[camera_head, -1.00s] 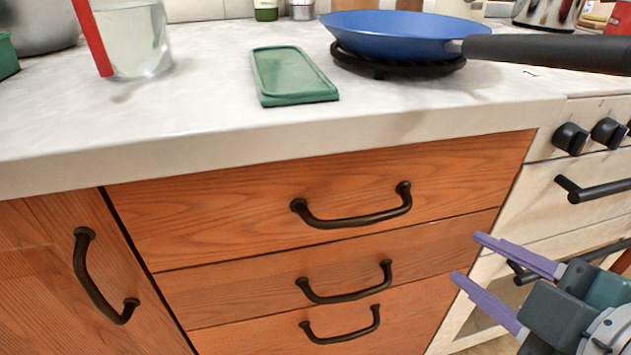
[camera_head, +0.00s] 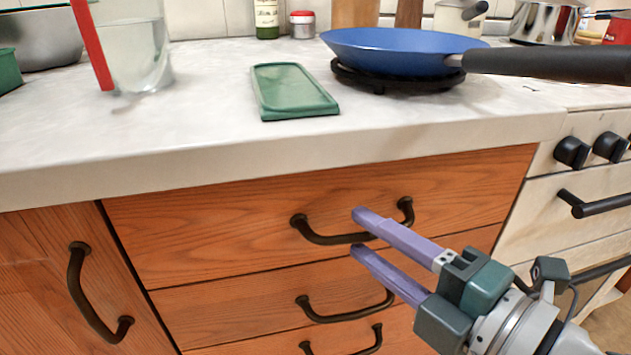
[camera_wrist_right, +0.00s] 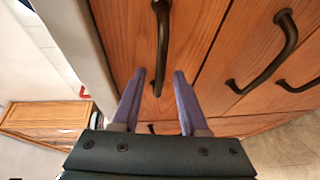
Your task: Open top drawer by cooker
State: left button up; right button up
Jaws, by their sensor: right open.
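The top drawer (camera_head: 230,225) is a shut wooden front just under the worktop, left of the cooker (camera_head: 570,205). Its dark curved handle (camera_head: 325,238) runs across the drawer's middle. My right gripper (camera_head: 357,230) is open, with two purple fingers pointing left in front of this handle and hiding part of it. In the right wrist view the handle (camera_wrist_right: 162,40) reaches down between the open fingertips (camera_wrist_right: 159,78). I cannot tell whether they touch it. My left gripper is not in view.
Two lower drawer handles (camera_head: 340,308) sit below, and a cupboard handle (camera_head: 85,290) is at left. The worktop (camera_head: 210,135) overhangs the drawers. Cooker knobs (camera_head: 572,152) are at right.

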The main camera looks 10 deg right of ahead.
jog(key=shift+x, duration=0.8)
grip_shut()
dwell(0.9)
